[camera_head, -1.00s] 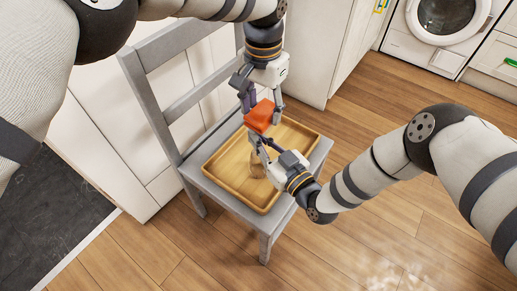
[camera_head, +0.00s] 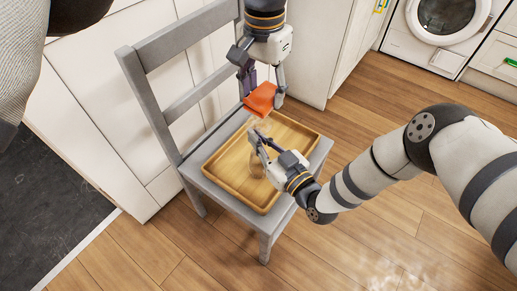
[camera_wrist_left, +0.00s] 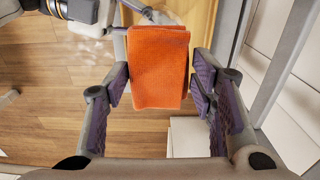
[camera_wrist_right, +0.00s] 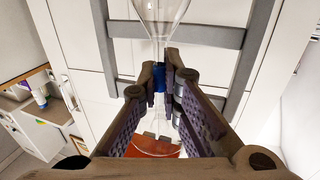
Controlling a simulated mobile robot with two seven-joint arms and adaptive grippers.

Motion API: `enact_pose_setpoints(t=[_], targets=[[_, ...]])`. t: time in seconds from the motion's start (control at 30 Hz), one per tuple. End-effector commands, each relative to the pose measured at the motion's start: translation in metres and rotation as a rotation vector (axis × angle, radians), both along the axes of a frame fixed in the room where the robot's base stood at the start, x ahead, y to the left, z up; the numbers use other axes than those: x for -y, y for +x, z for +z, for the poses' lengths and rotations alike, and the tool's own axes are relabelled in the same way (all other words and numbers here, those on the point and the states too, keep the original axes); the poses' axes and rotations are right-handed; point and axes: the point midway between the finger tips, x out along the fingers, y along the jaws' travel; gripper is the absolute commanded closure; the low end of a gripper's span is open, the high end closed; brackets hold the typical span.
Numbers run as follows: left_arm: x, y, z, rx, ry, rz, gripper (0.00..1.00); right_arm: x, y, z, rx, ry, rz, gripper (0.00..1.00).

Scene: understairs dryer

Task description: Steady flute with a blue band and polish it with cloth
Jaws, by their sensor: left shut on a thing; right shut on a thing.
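My left gripper (camera_head: 262,97) is shut on a folded orange cloth (camera_head: 259,101), held above the tray. The cloth fills the space between its fingers in the left wrist view (camera_wrist_left: 159,66). My right gripper (camera_head: 258,142) is shut on the stem of a clear glass flute (camera_wrist_right: 163,14). The flute's blue band (camera_wrist_right: 158,81) shows between the fingers. In the right wrist view the bowl lies beyond one side of the fingers and the foot beyond the other, with the cloth (camera_wrist_right: 140,153) behind the foot. The transparent flute is faint in the head view.
A wooden tray (camera_head: 218,179) lies on the seat of a grey chair (camera_head: 212,196); its visible floor looks mostly clear. The chair back (camera_head: 160,118) stands to the left, near white cabinets (camera_head: 100,120). A washing machine (camera_head: 435,40) is at the back right.

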Motion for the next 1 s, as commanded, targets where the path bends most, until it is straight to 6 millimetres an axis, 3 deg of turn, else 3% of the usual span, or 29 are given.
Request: enact_pose_setpoints(t=[0.33, 0.63, 1.0], targets=[[-0.002, 0.000, -0.002, 0.000, 0.000, 0.000, 0.75, 0.000, 0.000, 0.000, 0.000, 0.000, -0.001, 1.00], [-0.024, -0.004, -0.028, 0.000, 0.001, -0.001, 0.75, 0.000, 0.000, 0.000, 0.000, 0.000, 0.000, 1.00], [-0.024, -0.004, -0.029, 0.001, 0.000, 0.000, 0.75, 0.000, 0.000, 0.000, 0.000, 0.000, 0.000, 1.00]])
